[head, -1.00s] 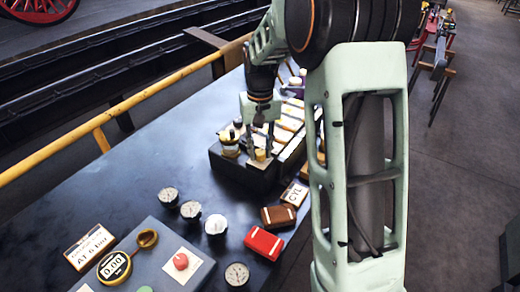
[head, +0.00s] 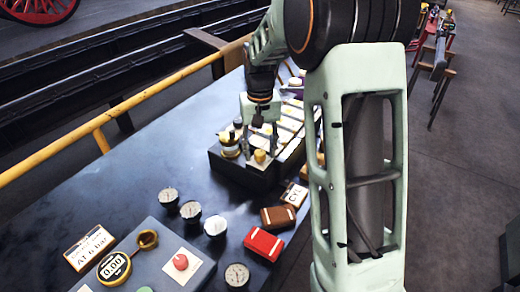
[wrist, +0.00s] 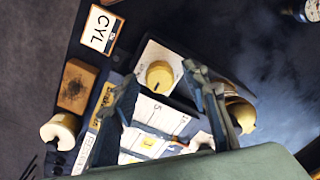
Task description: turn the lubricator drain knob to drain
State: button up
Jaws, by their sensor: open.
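A yellow knob (wrist: 160,75) sits on a white plate on a dark block, probably the lubricator drain knob. It also shows in the head view (head: 260,156), below my gripper. My gripper (wrist: 160,80) is open and empty, with one finger to each side of the knob in the wrist view. In the head view my gripper (head: 260,145) is just above the knob, pointing down. I see no grip on the knob. A brass-coloured, rounded fitting (wrist: 238,112) stands right beside the right finger. I cannot read the knob's setting.
A row of white labelled plates (wrist: 145,140) runs along the block. A CYL sign (head: 295,194), a brown box (head: 278,216), a red box (head: 263,244) and several round gauges (head: 215,225) lie nearer.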

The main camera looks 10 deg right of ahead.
aim_at(260, 152)
notch_tip(260, 152, up, 12)
dwell(0.5)
